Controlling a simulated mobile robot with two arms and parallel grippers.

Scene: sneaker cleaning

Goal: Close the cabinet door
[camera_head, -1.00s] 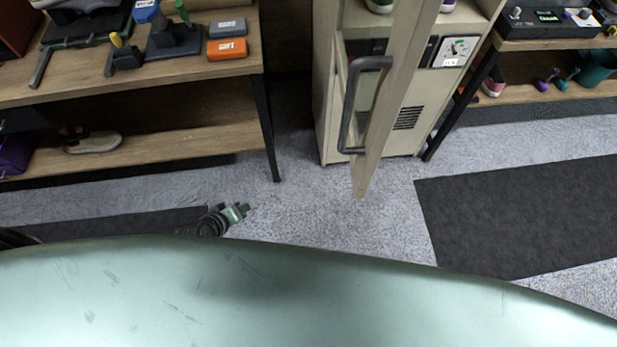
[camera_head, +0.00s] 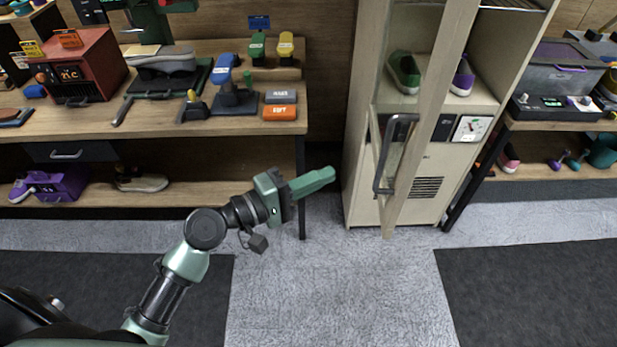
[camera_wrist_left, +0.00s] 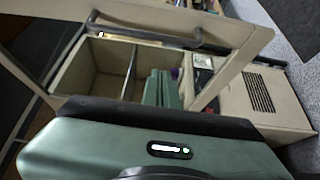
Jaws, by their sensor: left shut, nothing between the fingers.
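The beige cabinet (camera_head: 358,148) stands right of centre in the head view, with its framed door (camera_head: 432,112) open and swung out toward me. The door's dark bar handle (camera_head: 389,158) faces left. A green shoe and a purple shoe sit on the shelf inside. My left gripper (camera_head: 331,175) is shut and empty, pointing right, left of the handle and apart from it. In the left wrist view, the green fingers (camera_wrist_left: 164,88) show in front of the door frame, with the handle (camera_wrist_left: 150,36) above them. My right gripper is not in view.
A wooden workbench (camera_head: 235,121) with tools and a red box (camera_head: 84,68) stands at left. Another shelf unit (camera_head: 560,126) stands right of the cabinet. Dark mats (camera_head: 535,290) lie on the grey carpet, which is clear before the cabinet.

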